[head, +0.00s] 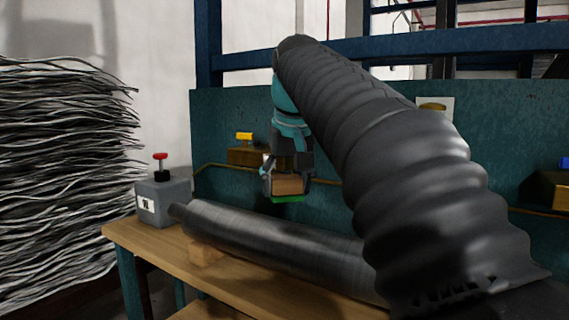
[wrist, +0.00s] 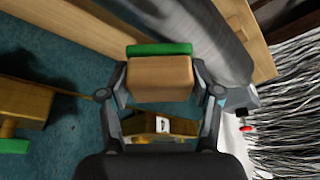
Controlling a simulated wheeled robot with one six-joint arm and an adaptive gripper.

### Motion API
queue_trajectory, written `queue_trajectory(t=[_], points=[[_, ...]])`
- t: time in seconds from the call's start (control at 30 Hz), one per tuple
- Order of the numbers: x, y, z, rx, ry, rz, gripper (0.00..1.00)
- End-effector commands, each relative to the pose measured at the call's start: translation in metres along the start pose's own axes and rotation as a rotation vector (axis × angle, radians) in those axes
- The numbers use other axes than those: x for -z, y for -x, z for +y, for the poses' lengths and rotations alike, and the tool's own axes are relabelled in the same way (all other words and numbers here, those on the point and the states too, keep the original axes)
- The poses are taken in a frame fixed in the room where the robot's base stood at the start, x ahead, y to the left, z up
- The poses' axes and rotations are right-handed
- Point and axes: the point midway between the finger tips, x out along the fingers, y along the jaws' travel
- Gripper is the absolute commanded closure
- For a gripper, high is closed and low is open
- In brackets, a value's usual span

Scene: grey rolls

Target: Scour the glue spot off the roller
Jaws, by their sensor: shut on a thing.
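A grey metal roller (head: 275,240) lies along the wooden bench, propped on a wooden block. It also shows in the wrist view (wrist: 205,40). My gripper (head: 287,183) is shut on a tan block with a green pad, the scouring block (head: 287,186). In the wrist view the scouring block (wrist: 160,78) sits between the two fingers, its green pad facing away from my palm. In the head view the block is above and behind the roller, apparently apart from it. I see no glue spot on the visible roller surface; my arm hides part of the roller's right side.
A grey box with a red knob (head: 162,200) stands at the roller's left end on the wooden bench (head: 135,238). A teal panel (head: 225,120) with brass ledges rises behind. Stacked wavy grey sheets (head: 60,180) stand at the left. A wooden block (head: 205,252) is under the roller.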

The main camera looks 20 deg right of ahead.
Motion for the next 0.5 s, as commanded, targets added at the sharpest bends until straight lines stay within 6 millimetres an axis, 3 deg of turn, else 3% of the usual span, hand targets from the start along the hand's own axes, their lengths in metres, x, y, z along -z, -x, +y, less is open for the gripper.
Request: queue_trajectory(t=[0.3, 0.5], points=[[0.011, 0.025, -0.002, 0.002, 0.004, 0.002, 0.69], [0.012, 0.031, -0.003, 0.002, 0.005, 0.002, 0.69]])
